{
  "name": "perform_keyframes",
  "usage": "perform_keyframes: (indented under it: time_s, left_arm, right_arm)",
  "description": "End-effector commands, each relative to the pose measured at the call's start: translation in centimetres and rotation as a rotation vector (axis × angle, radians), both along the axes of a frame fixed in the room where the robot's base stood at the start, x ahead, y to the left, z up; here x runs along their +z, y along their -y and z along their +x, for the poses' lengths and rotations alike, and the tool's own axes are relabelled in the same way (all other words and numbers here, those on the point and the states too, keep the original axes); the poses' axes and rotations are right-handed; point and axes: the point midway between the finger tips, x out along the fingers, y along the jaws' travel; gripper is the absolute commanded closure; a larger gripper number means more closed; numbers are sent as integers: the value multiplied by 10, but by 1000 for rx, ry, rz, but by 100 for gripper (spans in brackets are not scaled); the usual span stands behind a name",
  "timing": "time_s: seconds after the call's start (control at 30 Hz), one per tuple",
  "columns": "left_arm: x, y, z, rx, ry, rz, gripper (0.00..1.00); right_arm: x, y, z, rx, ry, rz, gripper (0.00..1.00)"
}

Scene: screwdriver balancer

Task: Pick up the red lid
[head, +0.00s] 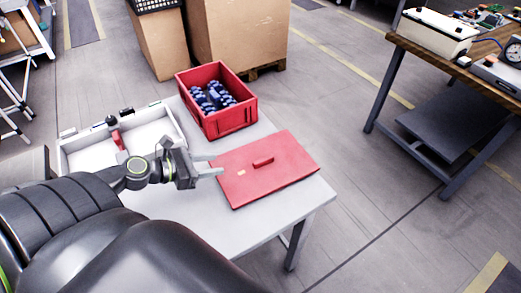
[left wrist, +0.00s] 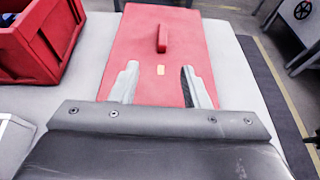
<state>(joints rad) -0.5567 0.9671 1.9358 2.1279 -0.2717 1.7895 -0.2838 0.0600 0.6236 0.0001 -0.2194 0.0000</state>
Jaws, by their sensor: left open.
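The red lid (head: 270,175) lies flat on the grey-white table, with a raised bar handle (head: 263,162) near its middle. My left gripper (head: 219,165) is open at the lid's left edge. In the left wrist view, the lid (left wrist: 170,40) stretches ahead. Its handle (left wrist: 162,38) stands beyond the fingertips of my left gripper (left wrist: 160,75). I cannot tell whether the fingers touch the lid. My right gripper is not in view.
An open red crate (head: 232,121) with blue parts stands behind the lid; it also shows in the left wrist view (left wrist: 50,40). A white tray (head: 85,155) sits left of it. The table's (head: 270,228) front right edge is bare. A workbench (head: 480,60) stands off to the right.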

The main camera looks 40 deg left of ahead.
Motion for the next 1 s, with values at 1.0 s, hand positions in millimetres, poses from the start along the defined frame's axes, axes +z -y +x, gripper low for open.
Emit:
perform_keyframes:
  time_s: [1.0]
  left_arm:
    - [-46, 47, 97, -1, 1, 0, 58]
  right_arm:
    - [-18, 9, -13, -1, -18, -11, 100]
